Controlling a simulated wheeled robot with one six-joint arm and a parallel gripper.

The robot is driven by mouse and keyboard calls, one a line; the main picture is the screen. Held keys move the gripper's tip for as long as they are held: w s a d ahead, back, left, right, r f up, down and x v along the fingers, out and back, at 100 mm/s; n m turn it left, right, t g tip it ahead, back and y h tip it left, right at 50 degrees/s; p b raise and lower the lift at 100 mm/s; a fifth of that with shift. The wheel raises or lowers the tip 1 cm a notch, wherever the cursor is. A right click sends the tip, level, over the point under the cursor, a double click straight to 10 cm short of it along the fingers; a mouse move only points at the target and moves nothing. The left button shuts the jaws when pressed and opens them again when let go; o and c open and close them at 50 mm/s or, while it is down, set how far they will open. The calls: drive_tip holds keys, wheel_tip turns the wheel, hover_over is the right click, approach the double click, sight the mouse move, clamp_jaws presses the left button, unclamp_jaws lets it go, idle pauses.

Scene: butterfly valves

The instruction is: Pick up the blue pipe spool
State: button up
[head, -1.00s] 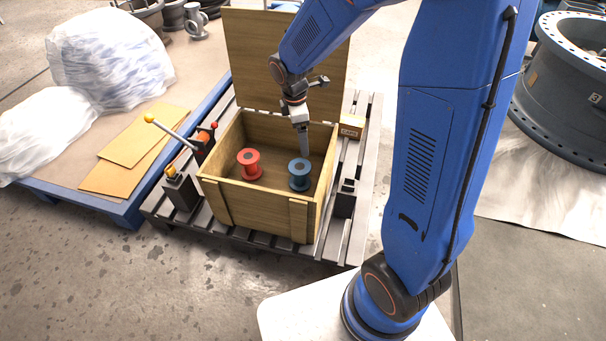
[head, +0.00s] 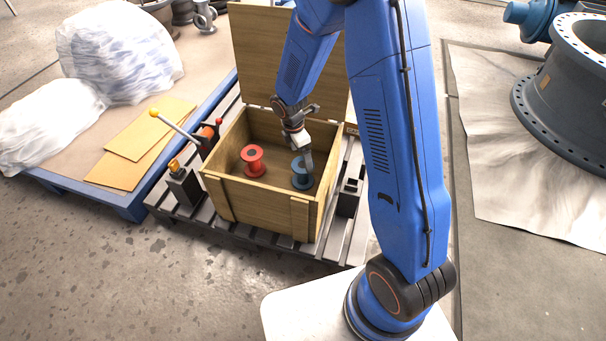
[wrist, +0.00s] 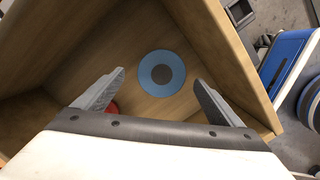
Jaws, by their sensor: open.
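The blue pipe spool (head: 301,177) stands upright inside the open wooden crate (head: 260,197), toward its right side. In the wrist view the blue spool (wrist: 152,75) shows its round top flange with a dark centre, just beyond and between the fingertips. My gripper (head: 307,160) points down into the crate over the spool and partly covers it in the head view. In the wrist view my gripper (wrist: 158,84) is open and empty, with a finger on either side of the spool. I cannot tell how far above the spool the tips are.
A red spool (head: 253,160) stands to the left in the same crate; its edge shows behind the left finger in the wrist view. The crate's lid (head: 285,50) stands open at the back. A yellow-knobbed lever (head: 172,125) stands left of the crate on the dark pallet (head: 235,232).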

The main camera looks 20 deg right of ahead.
sight(304, 171)
drive_tip(key=shift+d+f, duration=0.2)
drive_tip(key=shift+f, duration=1.4)
drive_tip(key=shift+d+f, duration=0.25)
drive_tip(key=shift+f, duration=1.4)
drive_tip(key=shift+d+f, duration=0.2)
drive_tip(key=shift+f, duration=1.4)
drive_tip(key=shift+c, duration=0.4)
drive_tip(key=c, duration=1.5)
